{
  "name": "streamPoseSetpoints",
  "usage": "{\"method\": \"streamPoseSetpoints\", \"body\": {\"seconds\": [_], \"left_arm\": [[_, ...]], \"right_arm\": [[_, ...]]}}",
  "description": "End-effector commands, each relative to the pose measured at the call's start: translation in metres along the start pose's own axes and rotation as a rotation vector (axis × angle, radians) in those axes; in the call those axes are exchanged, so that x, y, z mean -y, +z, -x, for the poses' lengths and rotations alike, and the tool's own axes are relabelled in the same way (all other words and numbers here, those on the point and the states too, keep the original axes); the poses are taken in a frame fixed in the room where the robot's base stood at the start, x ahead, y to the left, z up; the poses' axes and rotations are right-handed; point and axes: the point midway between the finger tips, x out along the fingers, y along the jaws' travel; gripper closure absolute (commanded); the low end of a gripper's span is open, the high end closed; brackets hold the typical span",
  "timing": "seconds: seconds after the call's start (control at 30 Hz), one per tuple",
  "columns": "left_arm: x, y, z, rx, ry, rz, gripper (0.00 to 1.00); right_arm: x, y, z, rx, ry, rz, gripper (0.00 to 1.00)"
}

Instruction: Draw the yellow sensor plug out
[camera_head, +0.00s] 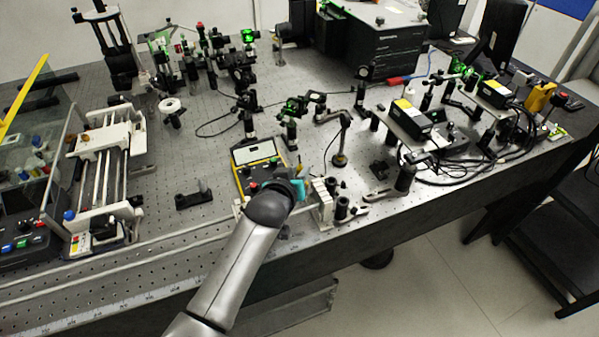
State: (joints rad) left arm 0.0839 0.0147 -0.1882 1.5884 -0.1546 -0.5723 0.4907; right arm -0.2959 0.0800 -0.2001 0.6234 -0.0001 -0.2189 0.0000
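A yellow-edged handheld meter (241,177) with a pale display lies on the bench near the front middle. My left arm reaches up from the bottom edge, and its wrist covers the meter's lower end. My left gripper (298,188) is mostly hidden beyond the wrist; a teal part and dark pieces show at its right side. I cannot tell whether its fingers are open or shut. My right gripper is not in view.
A pale ribbed block (323,203) and dark posts stand close right of the gripper. A rail stage (105,165) stands at the left. Optic mounts and a large black box (385,45) fill the back. A black post base (194,199) lies left of the wrist.

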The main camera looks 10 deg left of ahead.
Motion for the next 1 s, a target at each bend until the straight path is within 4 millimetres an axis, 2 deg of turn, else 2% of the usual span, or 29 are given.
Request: {"method": "streamPoseSetpoints", "body": {"seconds": [0.2,0.5,0.8,1.0], "left_arm": [[-0.0003,0.0001,-0.0127,0.000,0.001,0.000,0.69],[-0.0004,-0.0003,-0.0138,0.000,0.001,0.000,0.69],[-0.0003,0.0001,-0.0137,0.000,0.000,0.000,1.00],[-0.0003,0.0006,-0.0136,0.001,0.000,0.000,1.00]], "right_arm": [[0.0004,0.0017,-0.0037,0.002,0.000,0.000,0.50],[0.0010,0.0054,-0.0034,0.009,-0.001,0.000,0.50],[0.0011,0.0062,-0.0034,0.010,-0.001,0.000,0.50],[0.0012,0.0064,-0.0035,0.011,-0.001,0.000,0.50]]}}
